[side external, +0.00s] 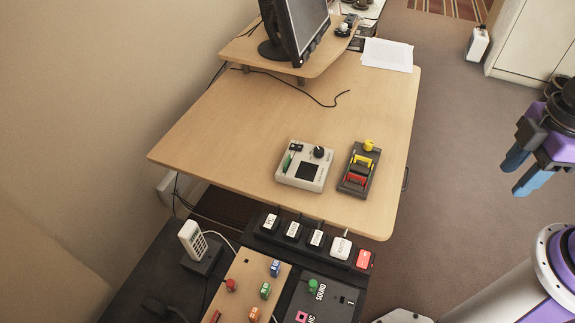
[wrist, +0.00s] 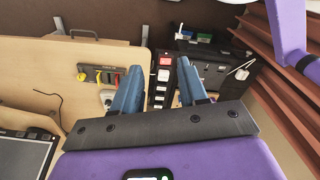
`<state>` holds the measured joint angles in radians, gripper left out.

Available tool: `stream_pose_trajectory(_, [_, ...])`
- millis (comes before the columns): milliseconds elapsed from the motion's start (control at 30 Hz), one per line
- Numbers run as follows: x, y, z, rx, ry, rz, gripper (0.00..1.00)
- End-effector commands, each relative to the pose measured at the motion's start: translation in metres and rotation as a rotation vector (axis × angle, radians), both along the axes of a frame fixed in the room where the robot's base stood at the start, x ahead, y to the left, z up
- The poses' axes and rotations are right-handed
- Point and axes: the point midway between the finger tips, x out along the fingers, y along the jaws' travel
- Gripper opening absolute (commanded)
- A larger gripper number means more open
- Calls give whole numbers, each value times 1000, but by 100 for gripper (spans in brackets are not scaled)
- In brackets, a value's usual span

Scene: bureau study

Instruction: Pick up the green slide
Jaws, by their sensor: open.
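A small green slide (side external: 288,161) shows on the left part of a light grey control box (side external: 313,184), which also has a black knob and a dark square. The box lies on the wooden desk. In the wrist view the box (wrist: 106,96) is partly hidden by my left finger, and I cannot make out the green slide there. My gripper (side external: 522,173) has two blue fingers, spread apart and empty, at the right edge of the side view, well away from the box. In the wrist view my gripper (wrist: 160,66) has an open gap between its fingers.
A dark device (side external: 352,188) with yellow and red parts sits right of the box. A monitor (side external: 300,25) and papers (side external: 387,54) are farther back. A row of switches (side external: 317,238) and lower panels with coloured knobs stand below the desk's front edge. The desk's middle is mostly clear.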

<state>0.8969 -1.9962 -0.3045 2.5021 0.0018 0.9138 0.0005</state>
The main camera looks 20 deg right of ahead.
Motion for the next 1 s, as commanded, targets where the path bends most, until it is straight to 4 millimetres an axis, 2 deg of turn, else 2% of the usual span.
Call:
stream_pose_trajectory(200, [0,0,0,0,0,0,43])
stream_pose_trajectory(233, [0,0,0,0,0,0,35])
stream_pose_trajectory(500, [0,0,0,0,0,-2,35])
stream_pose_trajectory(633, [10,10,2,-1,2,-41,35])
stream_pose_trajectory(767, [38,36,7,-3,4,-154,35])
stream_pose_trajectory(1000, [108,97,12,-6,11,-446,35])
